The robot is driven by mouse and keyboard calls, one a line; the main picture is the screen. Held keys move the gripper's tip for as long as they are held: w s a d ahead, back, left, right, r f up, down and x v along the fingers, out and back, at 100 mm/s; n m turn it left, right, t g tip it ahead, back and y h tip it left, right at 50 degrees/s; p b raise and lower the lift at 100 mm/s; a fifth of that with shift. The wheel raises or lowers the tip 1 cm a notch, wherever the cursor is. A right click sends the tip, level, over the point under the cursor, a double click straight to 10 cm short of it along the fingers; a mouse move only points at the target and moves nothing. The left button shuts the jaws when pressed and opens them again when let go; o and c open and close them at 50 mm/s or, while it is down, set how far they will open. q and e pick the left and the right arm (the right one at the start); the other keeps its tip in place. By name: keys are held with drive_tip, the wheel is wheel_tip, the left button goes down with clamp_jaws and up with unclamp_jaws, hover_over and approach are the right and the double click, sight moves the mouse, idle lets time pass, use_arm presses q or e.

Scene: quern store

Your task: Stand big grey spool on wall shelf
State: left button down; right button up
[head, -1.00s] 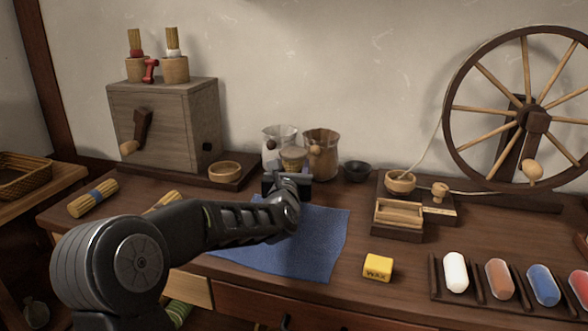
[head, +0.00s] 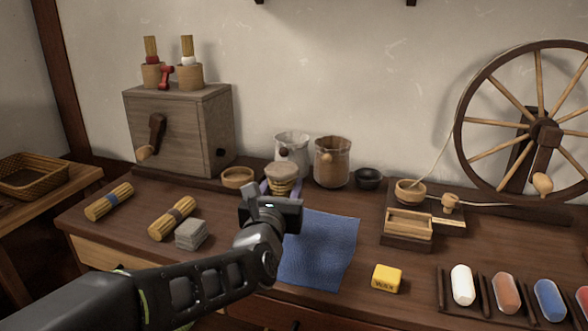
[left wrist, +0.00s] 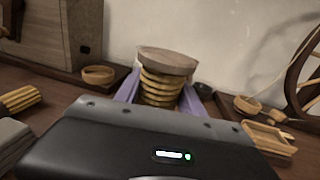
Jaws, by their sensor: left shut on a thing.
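The big spool (head: 285,172) has a flat grey-brown wooden top and tan windings. In the left wrist view the spool (left wrist: 166,62) is upright between the two purple fingers, its lower end hidden by the gripper body. My left gripper (head: 282,188) is shut on it, in front of the jars over the worktop's back middle. I cannot tell the exact height. The wall shelf itself is out of view; only two dark bracket ends, such as the wall bracket (head: 411,3), show at the top edge. My right gripper is not in view.
A wooden box (head: 180,130) with brushes on top stands at the back left. A clear jar (head: 292,146) and a brown jar (head: 332,162) are close behind the spool. A spinning wheel (head: 540,130) stands right. A blue cloth (head: 325,250) and yellow wax block (head: 387,278) lie in front.

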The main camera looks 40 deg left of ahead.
use_arm(q)
drive_tip(key=shift+a+v, duration=0.2)
drive_tip(key=shift+v, duration=1.2)
drive_tip(key=shift+s, duration=0.1)
